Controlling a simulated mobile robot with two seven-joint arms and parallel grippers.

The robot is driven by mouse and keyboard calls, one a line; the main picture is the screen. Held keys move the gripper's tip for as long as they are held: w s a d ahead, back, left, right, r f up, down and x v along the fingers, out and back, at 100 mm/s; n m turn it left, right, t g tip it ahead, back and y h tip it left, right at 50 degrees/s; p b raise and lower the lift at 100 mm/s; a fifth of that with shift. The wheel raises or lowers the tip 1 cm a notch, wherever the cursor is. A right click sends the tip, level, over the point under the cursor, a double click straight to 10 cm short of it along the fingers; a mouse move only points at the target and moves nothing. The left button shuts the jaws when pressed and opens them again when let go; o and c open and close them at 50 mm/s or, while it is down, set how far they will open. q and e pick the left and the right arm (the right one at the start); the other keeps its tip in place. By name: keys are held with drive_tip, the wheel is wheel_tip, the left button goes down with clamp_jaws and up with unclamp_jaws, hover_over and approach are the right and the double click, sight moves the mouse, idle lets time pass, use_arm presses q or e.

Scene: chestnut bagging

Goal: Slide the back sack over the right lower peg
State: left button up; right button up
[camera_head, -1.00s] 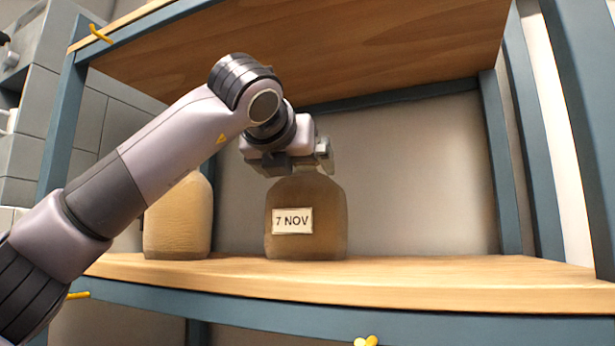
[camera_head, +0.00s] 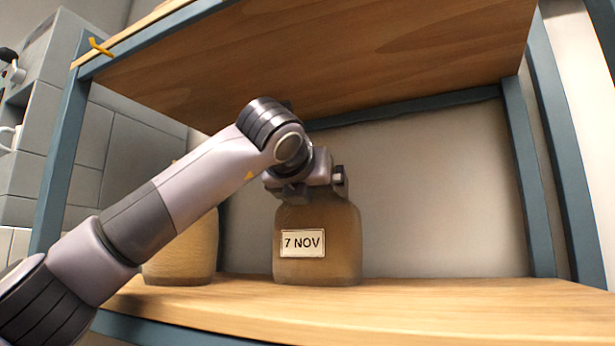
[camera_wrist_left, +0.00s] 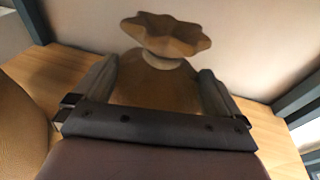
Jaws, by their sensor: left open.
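A brown sack labelled "7 NOV" (camera_head: 318,262) stands upright on the wooden shelf. In the left wrist view its frilled top (camera_wrist_left: 172,35) and tied neck show ahead of the fingers. A plainer tan sack (camera_head: 180,262) stands to its left, partly behind my left arm. I cannot tell which one the task calls the back sack. My left gripper (camera_head: 310,190) is at the top of the labelled sack. In the wrist view my left gripper (camera_wrist_left: 158,68) is open, one finger on each side of the sack's upper part. The right lower peg and my right gripper are out of view.
The lower shelf board (camera_head: 450,300) is clear to the right of the labelled sack. The upper shelf board (camera_head: 370,60) hangs over my arm. Blue posts (camera_head: 528,170) frame the rack.

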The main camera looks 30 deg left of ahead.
use_arm(q)
drive_tip(key=shift+p+x, duration=0.55)
drive_tip(key=shift+x, duration=1.25)
